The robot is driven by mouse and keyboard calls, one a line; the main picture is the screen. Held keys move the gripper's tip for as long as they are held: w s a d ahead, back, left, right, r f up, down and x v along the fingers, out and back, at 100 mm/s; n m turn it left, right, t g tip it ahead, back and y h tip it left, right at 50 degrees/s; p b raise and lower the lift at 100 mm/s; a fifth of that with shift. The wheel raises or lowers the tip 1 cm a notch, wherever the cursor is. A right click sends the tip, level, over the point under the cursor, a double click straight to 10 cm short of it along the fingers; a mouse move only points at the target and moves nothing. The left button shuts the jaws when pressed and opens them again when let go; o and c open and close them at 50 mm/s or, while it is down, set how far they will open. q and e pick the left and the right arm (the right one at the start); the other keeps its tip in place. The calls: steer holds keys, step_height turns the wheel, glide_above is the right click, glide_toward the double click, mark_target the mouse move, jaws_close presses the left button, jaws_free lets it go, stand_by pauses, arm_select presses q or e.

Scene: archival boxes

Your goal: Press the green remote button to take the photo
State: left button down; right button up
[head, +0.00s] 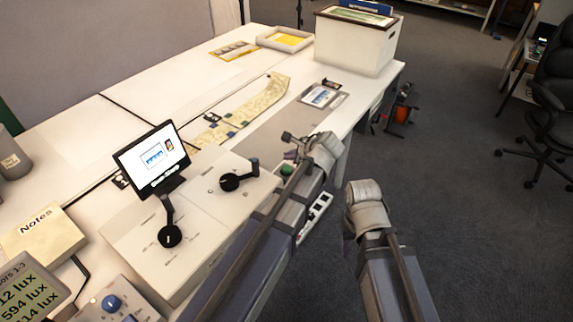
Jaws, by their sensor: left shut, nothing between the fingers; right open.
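A green round button (287,169) sits near the table's front edge, right of the black-knobbed lever on the white control box. My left gripper (291,138) is shut and empty, just beyond and above the button in the picture; I cannot tell its exact height or whether it touches anything. My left forearm passes close in front of the button. My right gripper (349,232) is off the table's front edge, over the floor; its fingers are mostly hidden behind its wrist. A small monitor (152,158) shows a picture of a document. A blue-and-white print (320,97) lies farther back on the table.
The white control box (190,215) with two black levers stands left of my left arm. A white archival box (355,42) stands at the far table end. A patterned strip (262,100) lies mid-table. A notes block (40,236) and lux meter (28,290) are at left.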

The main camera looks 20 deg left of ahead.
arm_select(q)
steer(key=shift+r+p, duration=1.1)
steer(key=shift+r, duration=0.4)
steer(key=shift+f, duration=0.1)
steer(key=s+d+n+g+h+p, duration=0.3)
steer(key=s+d+n, duration=0.3)
steer(key=s, duration=0.6)
steer(key=s+d+n+g+h+p, duration=0.2)
steer(key=s+d+n, duration=0.4)
steer(key=s, duration=0.5)
steer(key=shift+s+n+g+h+p, duration=0.4)
steer(key=shift+h+p, duration=0.1)
steer(key=shift+p, duration=0.35)
